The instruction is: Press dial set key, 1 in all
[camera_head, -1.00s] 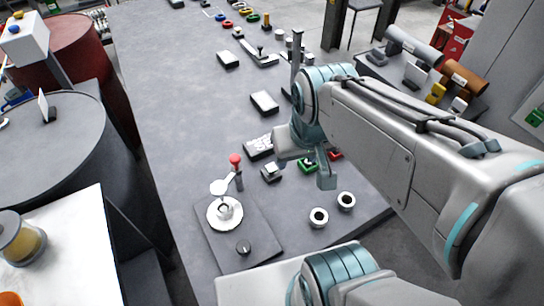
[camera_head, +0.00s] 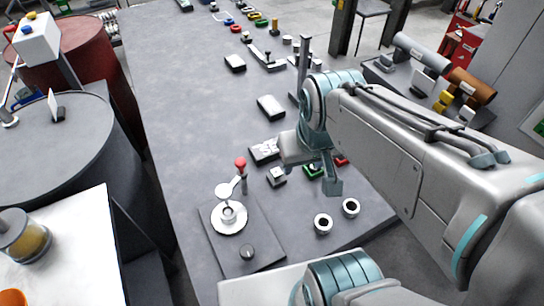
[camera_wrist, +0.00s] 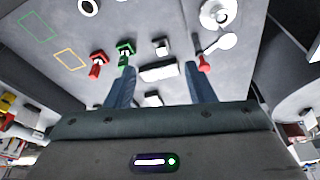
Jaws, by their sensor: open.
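My gripper (camera_head: 322,172) is open and empty above the near right part of the table; its two fingers also show in the wrist view (camera_wrist: 160,88). No single part is clearly marked as the dial set key. A small grey block with a light top (camera_head: 277,176) stands left of my gripper, and shows in the wrist view (camera_wrist: 162,46). A flat dark block with a light patterned top (camera_head: 264,151) lies behind it; a pale block (camera_wrist: 159,71) appears between the fingers in the wrist view.
Green (camera_wrist: 125,52) and red (camera_wrist: 97,63) pieces lie near one finger. Two white rings (camera_head: 323,223) are near the front edge. The table's left middle (camera_head: 195,110) is bare.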

